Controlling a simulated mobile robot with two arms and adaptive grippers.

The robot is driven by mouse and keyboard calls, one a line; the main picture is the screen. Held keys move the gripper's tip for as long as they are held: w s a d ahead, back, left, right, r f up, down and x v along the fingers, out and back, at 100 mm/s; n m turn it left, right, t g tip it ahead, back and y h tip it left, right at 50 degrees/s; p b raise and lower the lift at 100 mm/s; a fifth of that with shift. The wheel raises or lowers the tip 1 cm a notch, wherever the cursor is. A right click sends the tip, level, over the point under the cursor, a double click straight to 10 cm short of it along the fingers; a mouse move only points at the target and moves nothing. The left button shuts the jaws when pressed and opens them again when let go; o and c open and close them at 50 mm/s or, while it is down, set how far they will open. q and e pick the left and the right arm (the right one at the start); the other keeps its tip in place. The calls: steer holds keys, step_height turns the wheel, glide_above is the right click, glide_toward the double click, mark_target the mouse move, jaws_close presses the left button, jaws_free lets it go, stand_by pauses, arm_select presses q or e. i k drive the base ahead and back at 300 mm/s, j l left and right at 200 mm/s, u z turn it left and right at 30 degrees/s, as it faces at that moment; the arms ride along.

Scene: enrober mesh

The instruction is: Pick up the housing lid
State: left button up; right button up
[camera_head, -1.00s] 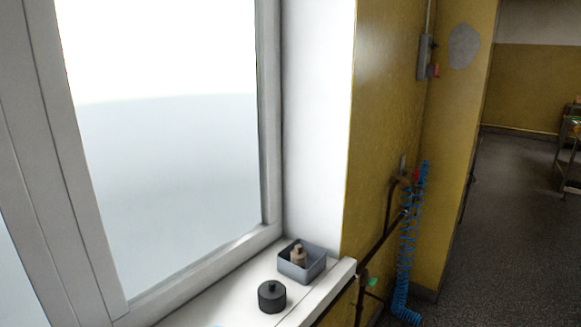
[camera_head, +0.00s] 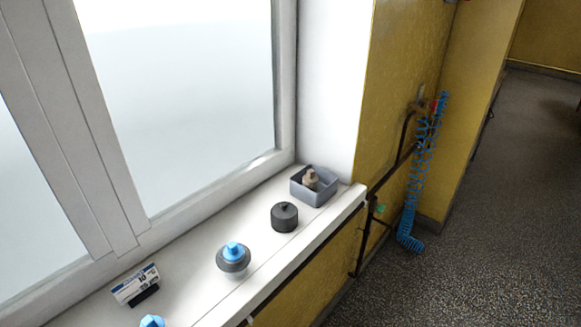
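A dark grey round piece with a small knob on top (camera_head: 284,217) stands on the white window sill. To its left is a round grey piece with a blue top (camera_head: 233,258), which seems to sit on a paler base. Another blue-topped piece (camera_head: 152,321) is cut off by the bottom edge. I cannot tell for certain which of these is the housing lid. Neither of my grippers is in view.
The window sill (camera_head: 205,290) runs along the window. A grey open box (camera_head: 315,194) holding a beige piece stands at its right end. A small printed card (camera_head: 136,286) stands at left. Pipes and a coiled blue hose (camera_head: 421,170) hang on the yellow wall. The floor at right is clear.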

mark_target(284, 215)
steer(key=i+l+u, duration=0.1)
steer(key=u, duration=1)
steer(key=l+u, duration=0.3)
steer(key=l, duration=0.3)
steer(key=l+u, duration=0.35)
steer(key=l, duration=0.3)
steer(key=l+u, duration=0.3)
steer(key=l, duration=0.3)
steer(key=k+l+u, duration=0.3)
steer(key=l, duration=0.25)
steer(key=i+l, duration=0.05)
steer(key=i, duration=0.05)
